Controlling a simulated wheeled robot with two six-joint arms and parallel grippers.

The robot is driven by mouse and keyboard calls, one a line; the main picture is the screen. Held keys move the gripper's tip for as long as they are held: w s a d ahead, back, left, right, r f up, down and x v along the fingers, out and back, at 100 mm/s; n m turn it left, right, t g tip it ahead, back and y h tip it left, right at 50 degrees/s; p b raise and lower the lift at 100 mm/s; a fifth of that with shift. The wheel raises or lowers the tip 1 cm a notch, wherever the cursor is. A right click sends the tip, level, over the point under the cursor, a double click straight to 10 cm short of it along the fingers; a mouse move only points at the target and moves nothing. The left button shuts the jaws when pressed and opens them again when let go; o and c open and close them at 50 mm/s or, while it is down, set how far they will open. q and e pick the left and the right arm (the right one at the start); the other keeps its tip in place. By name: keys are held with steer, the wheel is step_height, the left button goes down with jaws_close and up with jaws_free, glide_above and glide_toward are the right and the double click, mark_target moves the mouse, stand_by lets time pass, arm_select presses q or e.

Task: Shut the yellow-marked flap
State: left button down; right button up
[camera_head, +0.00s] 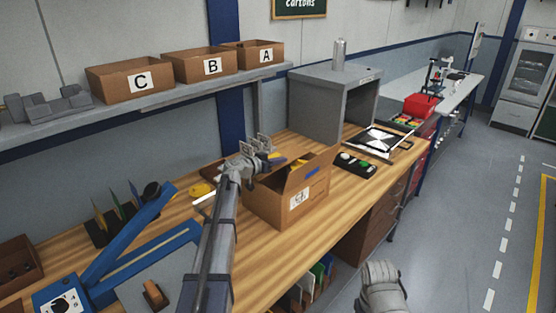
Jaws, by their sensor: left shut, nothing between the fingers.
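An open cardboard carton (268,205) stands on the wooden bench, with a printed label on its front. Its right flap (312,172) stands up and carries a blue mark. A yellow patch (278,161) shows at the carton's back, beside my left gripper; I cannot tell whether it is the flap's mark or something inside. My left gripper (262,146) is shut and empty, above the carton's back left edge. My left arm hides the carton's left side. Part of my right arm shows at the bottom right, but its gripper is out of view.
A grey metal box (330,103) stands behind the carton. A blue paper trimmer (130,250) is at the left. Cartons C (130,83), B and A sit on the shelf above. A yellow item (200,190) lies left of my arm.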

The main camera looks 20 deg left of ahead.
arm_select(q)
steer(key=shift+d+f+b, duration=0.1)
steer(key=shift+f+b, duration=0.2)
steer(key=shift+f, duration=0.15)
arm_select(e)
steer(key=shift+f, duration=0.4)
steer(key=shift+f, duration=0.1)
arm_select(q)
steer(key=shift+d+r+p, duration=0.1)
steer(key=shift+r+p, duration=0.4)
steer(key=r+p, duration=0.1)
steer(key=p, duration=0.1)
steer(key=s+r+p, duration=0.1)
steer(key=r, duration=0.1)
steer(key=shift+a+r+p, duration=0.2)
steer(key=shift+r+p, duration=0.1)
steer(key=shift+p, duration=0.05)
steer(key=v, duration=0.3)
steer(key=p+v, duration=0.1)
steer(key=v, duration=0.5)
steer(key=shift+d+f+p, duration=0.1)
steer(key=shift+f+p, duration=0.15)
steer(key=shift+p, duration=0.1)
arm_select(e)
step_height(320, 180, up, 6)
steer(key=a, duration=0.1)
steer(key=shift+s+a+r, duration=0.2)
steer(key=shift+s+a, duration=0.1)
